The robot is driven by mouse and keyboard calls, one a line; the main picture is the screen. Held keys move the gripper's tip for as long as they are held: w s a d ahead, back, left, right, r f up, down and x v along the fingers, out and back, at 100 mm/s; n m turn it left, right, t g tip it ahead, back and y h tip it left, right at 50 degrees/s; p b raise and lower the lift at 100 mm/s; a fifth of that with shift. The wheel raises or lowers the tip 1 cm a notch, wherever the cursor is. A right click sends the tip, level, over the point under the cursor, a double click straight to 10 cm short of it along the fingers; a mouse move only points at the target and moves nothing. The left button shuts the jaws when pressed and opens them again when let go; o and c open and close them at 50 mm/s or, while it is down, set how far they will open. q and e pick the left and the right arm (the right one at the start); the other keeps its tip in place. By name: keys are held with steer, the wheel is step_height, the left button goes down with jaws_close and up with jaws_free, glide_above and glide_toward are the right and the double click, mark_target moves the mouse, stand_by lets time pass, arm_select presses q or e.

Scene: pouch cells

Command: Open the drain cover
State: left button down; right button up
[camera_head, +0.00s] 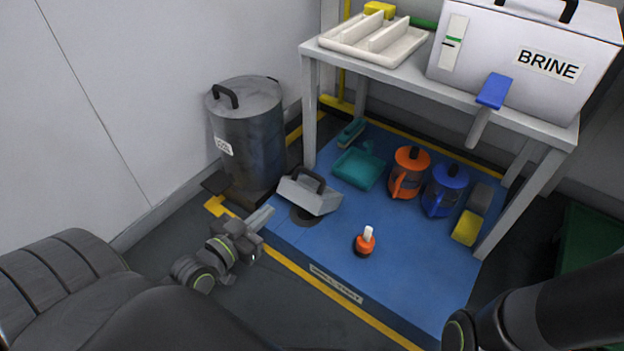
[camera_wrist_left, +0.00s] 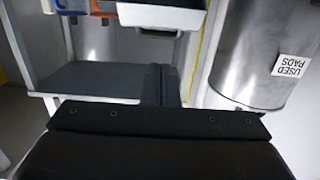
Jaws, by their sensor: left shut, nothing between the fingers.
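A grey block-like cover with a black handle (camera_head: 312,195) sits at the left edge of the blue mat, looking tilted. A dark round patch (camera_head: 304,217) shows at its lower edge; I cannot tell whether it is the drain opening or a plate. My left gripper (camera_head: 261,217) is shut and empty, just left of the cover, apart from it as far as I can see. In the left wrist view a grey piece with a dark underside (camera_wrist_left: 160,15) hangs at the top, probably the cover, beyond the dark shut fingers (camera_wrist_left: 160,84). My right gripper is out of view.
A metal bin (camera_head: 247,140), labelled USED PADS in the wrist view (camera_wrist_left: 262,60), stands behind my left gripper. A table (camera_head: 400,80) bears a white tray and the BRINE box (camera_head: 520,55). Orange (camera_head: 408,172) and blue (camera_head: 445,190) jugs, a teal dustpan (camera_head: 358,168) and an orange-and-white item (camera_head: 365,243) are on the mat.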

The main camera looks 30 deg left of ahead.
mark_target(309, 175)
arm_select(q)
steer(key=w, duration=0.9)
steer(key=w+d+f, duration=0.1)
steer(key=w, duration=0.3)
steer(key=shift+w, duration=0.25)
steer(key=shift+w, duration=0.1)
